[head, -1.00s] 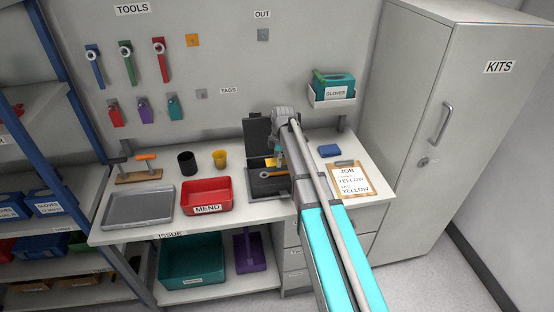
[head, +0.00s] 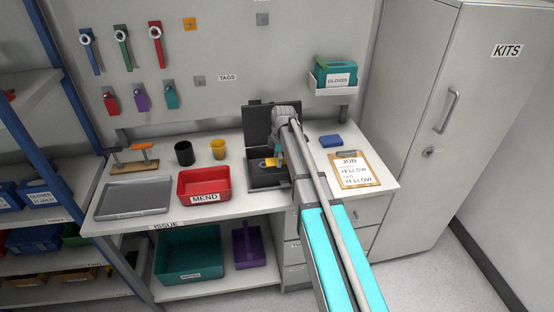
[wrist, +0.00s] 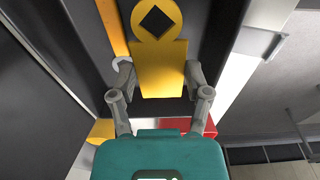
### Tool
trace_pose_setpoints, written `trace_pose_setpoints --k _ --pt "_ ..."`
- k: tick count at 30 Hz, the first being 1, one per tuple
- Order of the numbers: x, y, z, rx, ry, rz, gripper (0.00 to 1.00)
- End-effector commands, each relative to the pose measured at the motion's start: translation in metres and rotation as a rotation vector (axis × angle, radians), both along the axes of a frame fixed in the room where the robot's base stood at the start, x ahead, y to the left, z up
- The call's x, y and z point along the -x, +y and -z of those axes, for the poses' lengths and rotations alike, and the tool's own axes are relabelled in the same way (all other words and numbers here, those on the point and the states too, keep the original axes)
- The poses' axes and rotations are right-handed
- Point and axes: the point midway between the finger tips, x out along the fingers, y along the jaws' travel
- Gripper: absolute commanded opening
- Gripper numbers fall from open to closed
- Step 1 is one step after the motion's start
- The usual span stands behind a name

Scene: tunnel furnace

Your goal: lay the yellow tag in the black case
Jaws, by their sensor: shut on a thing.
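The yellow tag (wrist: 160,72), with a round head and a black diamond mark, is between the fingers of my gripper (wrist: 158,88) in the wrist view. In the head view the tag (head: 270,162) is a small yellow patch at my gripper (head: 278,160). The gripper is over the open black case (head: 262,182), whose lid stands up behind. In the wrist view, the dark case interior lies around the tag, and an orange bar with a grey hooked end (wrist: 118,30) lies beside it. My arm hides the case's right part. I cannot tell whether the tag touches the case floor.
A red MEND bin (head: 204,185) stands left of the case, with a grey tray (head: 133,197) farther left. A black cup (head: 184,153) and a yellow cup (head: 218,149) stand behind the bin. A blue block (head: 331,141) and a job clipboard (head: 353,170) lie right.

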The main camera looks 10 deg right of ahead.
Motion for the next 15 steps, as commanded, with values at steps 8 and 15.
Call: trace_pose_setpoints --k 8,15 --pt "0.0 0.0 0.019 0.0 0.0 0.0 0.28" --pt "0.0 0.0 0.032 0.0 0.0 0.0 0.28"
